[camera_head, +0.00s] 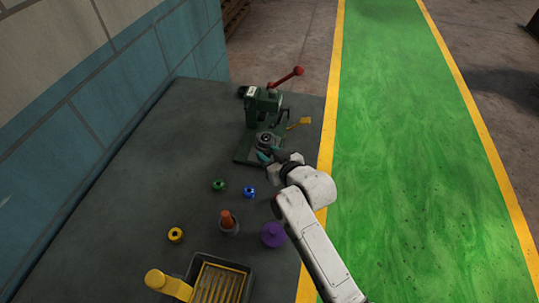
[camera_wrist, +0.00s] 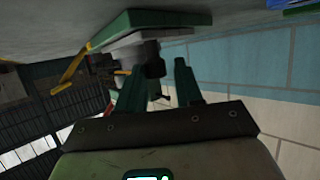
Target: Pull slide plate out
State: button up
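A green press (camera_head: 259,104) with a red-knobbed lever stands near the far right of the grey table. At its foot, a round grey fixture (camera_head: 267,141) sits on a green base (camera_head: 243,154). I cannot clearly pick out the slide plate from the grey parts there. My gripper (camera_head: 267,153) is at the near side of this fixture. In the wrist view, my gripper (camera_wrist: 157,72) has its two dark green fingers apart. A small black knob (camera_wrist: 154,60) on the grey fixture (camera_wrist: 130,48) shows between and beyond the fingertips; contact cannot be told.
A yellow handle (camera_head: 301,122) sticks out right of the press. Green (camera_head: 218,185), blue (camera_head: 249,191) and yellow (camera_head: 176,235) rings, a purple part (camera_head: 273,234) and an orange-topped piece (camera_head: 228,220) stand nearer. The table's left is clear.

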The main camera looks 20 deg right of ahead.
jog(key=b+v, duration=0.1)
jog(key=v, duration=0.9)
jog(key=shift+s, duration=0.4)
jog(key=shift+d+r, duration=0.1)
jog(key=s+f+g, duration=0.1)
jog(key=s, duration=0.1)
jog(key=s+d+f+g, duration=0.1)
jog(key=s, duration=0.2)
jog(key=s+d+f+g, duration=0.1)
jog(key=s, duration=0.1)
jog(key=shift+s+d+f+m+g+h, duration=0.15)
jog(key=shift+s+m+g+h, duration=0.15)
jog(key=shift+h, duration=0.1)
jog(key=s+d+f+g, duration=0.1)
jog(key=s+f+g, duration=0.1)
jog(key=s, duration=0.5)
jog(key=s+d+f+m+g+h, duration=0.1)
jog(key=s+f+g, duration=0.2)
jog(key=s, duration=0.3)
jog(key=s+d+f+g, duration=0.2)
jog(key=s+g, duration=0.1)
jog(key=s, duration=0.4)
jog(key=shift+s+f+m+g, duration=0.3)
jog(key=shift+s+f+m, duration=0.05)
jog(key=shift+m, duration=0.05)
